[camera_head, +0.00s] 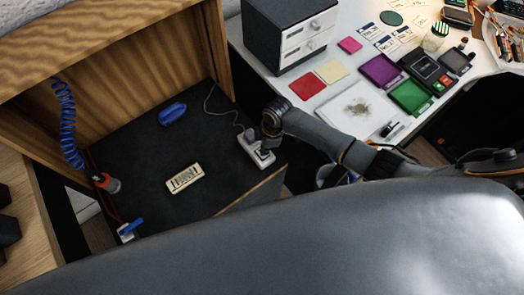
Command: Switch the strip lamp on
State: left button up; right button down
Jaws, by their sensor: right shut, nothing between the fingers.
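A white power strip (246,146) lies near the right edge of the dark work surface, with a grey cord running from it toward the back. My right arm comes in from the right. Its gripper (265,151) points down at the strip, shut and empty, and covers part of it. I cannot tell whether the fingertips touch the strip or a switch on it. No lit lamp can be made out on the strip. My left gripper is not in view.
A cream block with dark slots (185,179) and a blue object (172,113) lie on the dark surface (130,160). A blue coiled hose (68,115) hangs at the left. A white desk (330,80) with trays and a drawer unit (290,30) stands at the right.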

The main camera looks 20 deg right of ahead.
jog(key=shift+f+b, duration=0.7)
jog(key=shift+f, duration=0.25)
dwell(0.9)
notch_tip(320, 180, up, 7)
jog(key=p, duration=0.7)
jog(key=shift+r, duration=0.1)
dwell(0.5)
